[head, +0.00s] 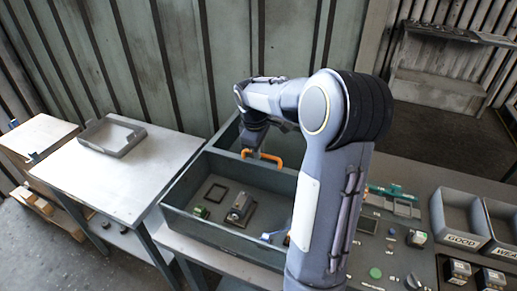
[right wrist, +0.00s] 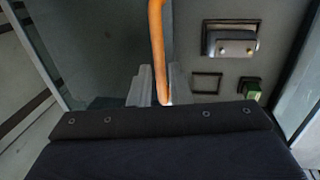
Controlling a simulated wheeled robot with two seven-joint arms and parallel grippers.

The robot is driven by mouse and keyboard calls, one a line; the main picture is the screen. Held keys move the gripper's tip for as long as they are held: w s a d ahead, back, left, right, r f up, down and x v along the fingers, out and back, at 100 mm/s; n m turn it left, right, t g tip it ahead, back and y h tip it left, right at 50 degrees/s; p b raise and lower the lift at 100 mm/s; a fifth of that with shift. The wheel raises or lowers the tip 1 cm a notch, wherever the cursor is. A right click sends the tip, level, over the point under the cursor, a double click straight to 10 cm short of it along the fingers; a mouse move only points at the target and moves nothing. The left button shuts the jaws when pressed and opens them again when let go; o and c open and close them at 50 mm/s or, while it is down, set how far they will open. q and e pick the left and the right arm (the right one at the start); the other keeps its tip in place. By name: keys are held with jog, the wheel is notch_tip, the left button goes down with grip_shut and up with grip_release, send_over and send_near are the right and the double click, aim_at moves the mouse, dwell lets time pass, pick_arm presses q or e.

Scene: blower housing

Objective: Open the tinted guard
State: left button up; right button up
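An orange handle (head: 266,157) shows at the divider of the grey-green two-part box (head: 205,225). My right gripper (head: 252,152) reaches down to it from above. In the right wrist view the orange handle (right wrist: 157,45) runs between the two grey fingers of my right gripper (right wrist: 161,88), which look closed around it. A dark, smooth panel (right wrist: 110,50) lies left of the handle in that view; I cannot tell whether it is the tinted guard or the box's rear floor. My left gripper is not in view.
In the box's front part lie a metal block (head: 240,208), a dark square frame (head: 215,193) and a green part (head: 201,212). A grey table (head: 125,180) with a tray frame (head: 110,136) stands left. Labelled bins (head: 462,240) and small parts are at the right.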

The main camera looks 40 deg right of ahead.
jog(key=shift+o, duration=1.4)
jog(key=shift+r, duration=0.1)
notch_tip(320, 180, up, 8)
jog(key=a, duration=0.1)
jog(key=shift+s+a+f+b, duration=0.25)
jog(key=shift+s+b, duration=0.05)
jog(key=shift+b, duration=0.1)
jog(key=s+a+f+m+t+y, duration=0.2)
jog(key=s+a+f+m+y, duration=0.1)
jog(key=s+a, duration=0.6)
jog(key=s+a+f+m+t+y, duration=0.2)
jog(key=s+a, duration=0.7)
jog(key=a, duration=0.6)
jog(key=shift+s+f+m+t+y, duration=0.3)
jog(key=shift+f+m+t+y, duration=0.15)
jog(key=shift+m, duration=0.25)
jog(key=shift+s, duration=0.1)
